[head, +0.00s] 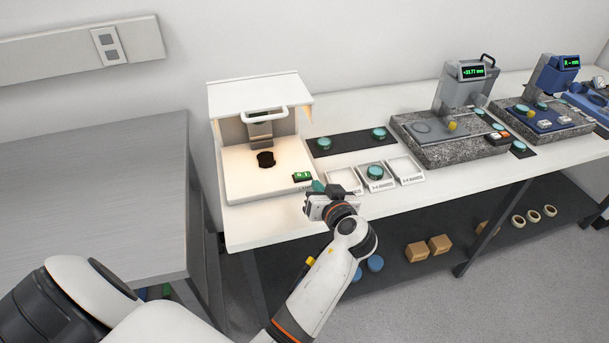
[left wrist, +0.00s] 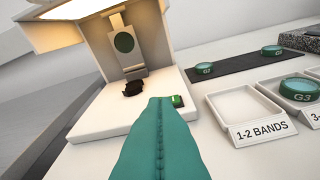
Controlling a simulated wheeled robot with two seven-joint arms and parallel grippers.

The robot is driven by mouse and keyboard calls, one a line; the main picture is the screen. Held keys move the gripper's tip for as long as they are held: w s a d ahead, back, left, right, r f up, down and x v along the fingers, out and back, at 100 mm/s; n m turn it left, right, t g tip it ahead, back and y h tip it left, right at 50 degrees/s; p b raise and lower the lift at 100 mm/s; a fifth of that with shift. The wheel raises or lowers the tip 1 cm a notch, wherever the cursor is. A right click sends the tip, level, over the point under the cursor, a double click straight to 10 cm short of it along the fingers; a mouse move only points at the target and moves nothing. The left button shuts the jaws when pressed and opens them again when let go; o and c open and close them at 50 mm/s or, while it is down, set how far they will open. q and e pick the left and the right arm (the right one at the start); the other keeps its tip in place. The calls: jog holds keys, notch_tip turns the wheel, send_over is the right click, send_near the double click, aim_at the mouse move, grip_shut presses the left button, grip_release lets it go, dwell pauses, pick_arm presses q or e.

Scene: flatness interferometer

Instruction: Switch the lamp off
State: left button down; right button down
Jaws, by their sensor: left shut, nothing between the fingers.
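The lamp (head: 260,88) is a white hooded box at the left end of the white bench, with a warm glow under its hood. Its lit hood also shows at the top of the left wrist view (left wrist: 95,8). A small green switch (head: 302,176) sits at the front right corner of its base, and in the left wrist view (left wrist: 178,101) it is just right of the fingertips. My left gripper (head: 318,187), with teal fingers, is shut and empty, close beside the switch; I cannot tell whether they touch. My right gripper is out of view.
A dark piece (head: 266,160) lies on the lamp's base. White trays (head: 341,181), one holding a teal-rimmed disc (head: 375,171), stand right of the gripper. A dark mat (head: 350,143) with two discs lies behind them. A gauge on a granite base (head: 440,152) stands farther right.

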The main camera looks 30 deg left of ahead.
pick_arm(q)
jog(key=shift+w+d+r, duration=0.1)
jog(key=shift+w+r, duration=0.3)
jog(key=shift+r, duration=0.2)
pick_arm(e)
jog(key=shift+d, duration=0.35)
pick_arm(q)
jog(key=b, duration=0.1)
send_over(303, 185)
jog(key=w, duration=0.1)
notch_tip(303, 185, down, 3)
jog(key=shift+w+d+r, duration=0.1)
jog(key=shift+d, duration=0.05)
jog(key=f, duration=0.1)
jog(key=f+b, duration=0.1)
jog(key=shift+s+f, duration=0.3)
jog(key=shift+s, duration=0.05)
jog(key=shift+s+f+b, duration=0.15)
jog(key=shift+f+b, duration=0.15)
jog(key=shift+f, duration=0.15)
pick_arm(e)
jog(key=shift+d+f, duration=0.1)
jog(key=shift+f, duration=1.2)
